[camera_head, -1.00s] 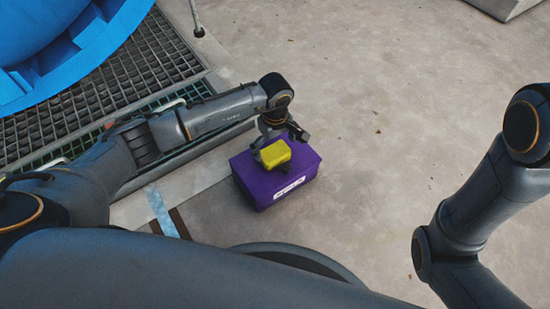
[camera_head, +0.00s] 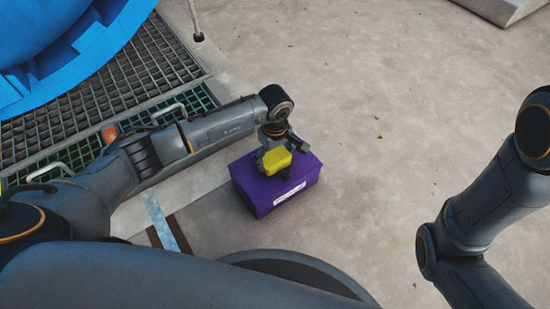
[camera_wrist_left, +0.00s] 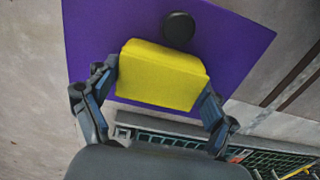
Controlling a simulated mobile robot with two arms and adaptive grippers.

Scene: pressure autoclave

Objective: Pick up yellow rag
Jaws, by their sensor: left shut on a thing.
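The yellow rag (camera_head: 277,160), a block-shaped folded piece, is above the purple box (camera_head: 256,196). My left gripper (camera_head: 278,155) is over the box and shut on the rag. In the left wrist view the rag (camera_wrist_left: 162,75) sits between the two fingers (camera_wrist_left: 160,92), one on each side. The purple box top (camera_wrist_left: 232,42) shows behind it. I cannot tell how large the gap between rag and box is. My right arm shows at the right of the head view, but its gripper is out of frame.
A round black knob (camera_wrist_left: 178,28) is on the box top beside the rag. A metal grating (camera_head: 150,60) and a large blue round structure (camera_head: 60,40) are at upper left. The concrete floor (camera_head: 400,110) right of the box is clear.

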